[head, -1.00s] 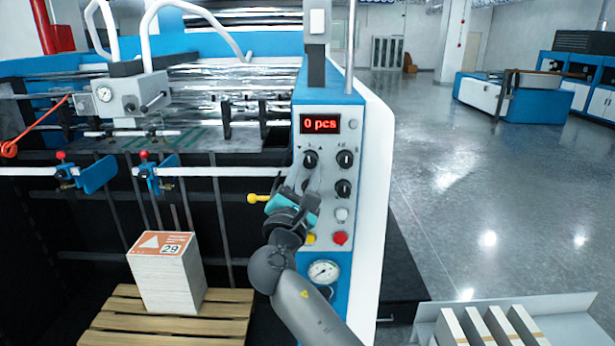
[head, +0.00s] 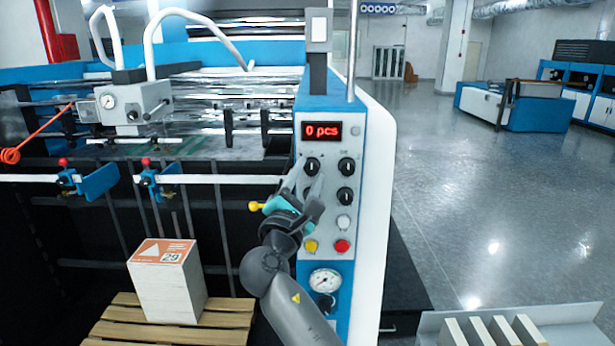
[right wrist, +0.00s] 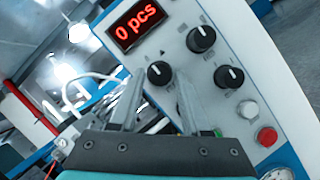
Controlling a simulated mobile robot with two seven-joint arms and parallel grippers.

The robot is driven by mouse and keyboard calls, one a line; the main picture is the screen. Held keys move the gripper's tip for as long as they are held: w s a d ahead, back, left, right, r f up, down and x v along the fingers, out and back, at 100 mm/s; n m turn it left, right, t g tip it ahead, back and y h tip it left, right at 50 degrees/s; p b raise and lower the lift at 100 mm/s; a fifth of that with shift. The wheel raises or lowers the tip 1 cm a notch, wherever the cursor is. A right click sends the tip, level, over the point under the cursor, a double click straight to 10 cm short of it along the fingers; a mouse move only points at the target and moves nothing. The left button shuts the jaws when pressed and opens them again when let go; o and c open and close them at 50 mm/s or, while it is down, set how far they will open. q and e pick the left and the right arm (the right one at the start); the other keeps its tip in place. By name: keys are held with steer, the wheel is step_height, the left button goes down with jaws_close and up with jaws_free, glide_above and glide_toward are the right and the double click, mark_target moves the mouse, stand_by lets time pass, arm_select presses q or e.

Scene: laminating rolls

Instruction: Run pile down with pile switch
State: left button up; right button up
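The pile (head: 168,285) is a white paper stack with an orange-and-white top sheet, upright on a wooden pallet (head: 215,312). The blue-and-white control panel (head: 330,235) has black rotary knobs; their labels are too small to read, so I cannot tell which is the pile switch. My right gripper (head: 307,181) is open in front of the panel, just below the upper left knob (head: 312,165). In the right wrist view that knob (right wrist: 159,73) appears between the two fingertips (right wrist: 160,88), and nothing is held. The gripper covers the lower left knob area. My left gripper is out of view.
The red display (head: 322,131) reads "0 pcs". A yellow button (head: 311,246), a red button (head: 342,246) and a gauge (head: 325,281) sit low on the panel. A yellow-tipped lever (head: 256,206) sticks out left of the gripper. Open floor lies right.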

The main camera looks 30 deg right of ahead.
steer(key=shift+o, duration=1.3)
steer(key=b+v, duration=0.3)
steer(key=v, duration=1.2)
steer(key=shift+b, duration=0.3)
steer(key=shift+s, duration=0.1)
